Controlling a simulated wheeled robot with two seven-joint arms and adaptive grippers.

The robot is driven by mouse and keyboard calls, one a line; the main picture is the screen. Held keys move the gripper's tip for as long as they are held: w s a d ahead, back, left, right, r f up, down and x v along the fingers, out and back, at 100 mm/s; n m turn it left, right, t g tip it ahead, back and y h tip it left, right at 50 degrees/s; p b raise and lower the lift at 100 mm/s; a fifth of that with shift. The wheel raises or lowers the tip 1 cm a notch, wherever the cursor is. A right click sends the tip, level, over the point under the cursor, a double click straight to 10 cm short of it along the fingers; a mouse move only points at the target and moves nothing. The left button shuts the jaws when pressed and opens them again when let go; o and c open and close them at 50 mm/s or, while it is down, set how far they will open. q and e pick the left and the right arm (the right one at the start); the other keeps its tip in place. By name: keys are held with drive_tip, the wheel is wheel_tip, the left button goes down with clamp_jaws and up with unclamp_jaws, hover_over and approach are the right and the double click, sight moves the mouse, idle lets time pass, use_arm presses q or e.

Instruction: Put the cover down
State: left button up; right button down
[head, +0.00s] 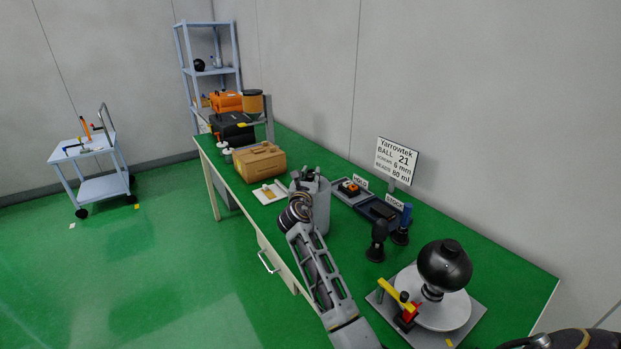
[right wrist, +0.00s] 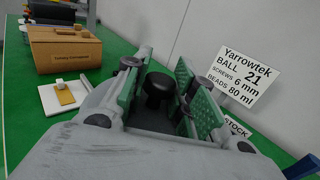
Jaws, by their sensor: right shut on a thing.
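My left gripper is not in view.
A cardboard box (head: 260,163) and a small white board (head: 269,194) lie beyond. Trays (head: 378,212) and a sign (head: 397,160) stand to the right. Black-based tools (head: 377,242) and a black ball (head: 445,263) on a white disc stand nearer. Bare bench shows between them.

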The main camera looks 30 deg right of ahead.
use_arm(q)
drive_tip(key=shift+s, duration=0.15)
use_arm(e)
drive_tip(key=c, duration=1.2)
unclamp_jaws()
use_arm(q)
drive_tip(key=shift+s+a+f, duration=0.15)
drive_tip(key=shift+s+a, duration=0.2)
use_arm(e)
drive_tip(key=shift+o, duration=0.2)
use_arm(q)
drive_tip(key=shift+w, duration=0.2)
